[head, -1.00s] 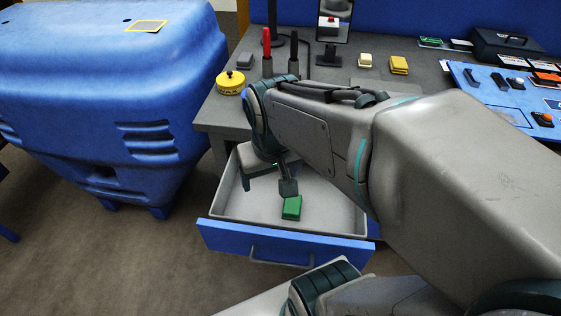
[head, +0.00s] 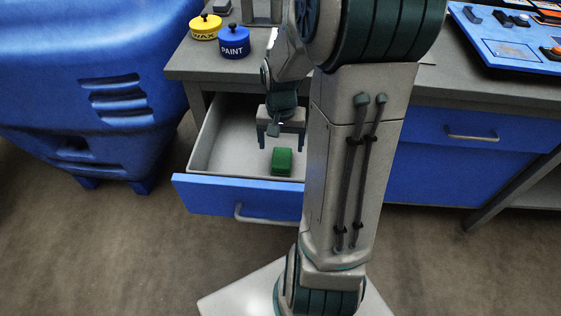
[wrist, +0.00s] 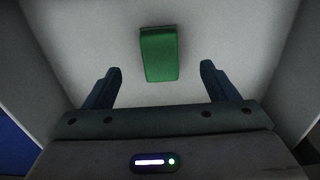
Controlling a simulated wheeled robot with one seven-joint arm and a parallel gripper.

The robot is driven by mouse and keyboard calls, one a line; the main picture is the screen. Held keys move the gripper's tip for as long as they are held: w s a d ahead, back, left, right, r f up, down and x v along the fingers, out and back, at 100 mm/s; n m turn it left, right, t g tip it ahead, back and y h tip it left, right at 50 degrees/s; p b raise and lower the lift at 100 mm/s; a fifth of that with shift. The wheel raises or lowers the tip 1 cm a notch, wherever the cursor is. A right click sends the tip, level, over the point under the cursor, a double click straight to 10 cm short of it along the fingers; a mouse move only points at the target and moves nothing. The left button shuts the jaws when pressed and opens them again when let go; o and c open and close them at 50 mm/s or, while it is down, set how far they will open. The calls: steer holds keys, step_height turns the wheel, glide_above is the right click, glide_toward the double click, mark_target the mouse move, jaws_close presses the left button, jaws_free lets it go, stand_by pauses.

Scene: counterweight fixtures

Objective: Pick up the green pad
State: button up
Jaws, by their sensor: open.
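The green pad (head: 282,161) lies on the floor of the open drawer (head: 240,196), near its front. In the wrist view the green pad (wrist: 159,54) shows whole, just beyond the gap between the fingers and roughly centred on it. My gripper (head: 281,140) hangs over the drawer, behind the pad in the head view. In the wrist view my gripper (wrist: 161,86) is open, with nothing between its fingers. The pad appears apart from both fingers. My arm hides the right part of the drawer in the head view.
A yellow wax tin (head: 205,27) and a blue paint tin (head: 233,42) stand on the workbench (head: 187,62) above the drawer. A large blue fixture (head: 110,100) stands to the left. The drawer walls (wrist: 55,50) surround the gripper. A blue panel (head: 510,50) is at right.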

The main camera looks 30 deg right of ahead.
mark_target(281, 161)
step_height(281, 161, down, 8)
steer(key=shift+f+b, duration=0.25)
steer(key=shift+b, duration=0.8)
steer(key=c, duration=1.1)
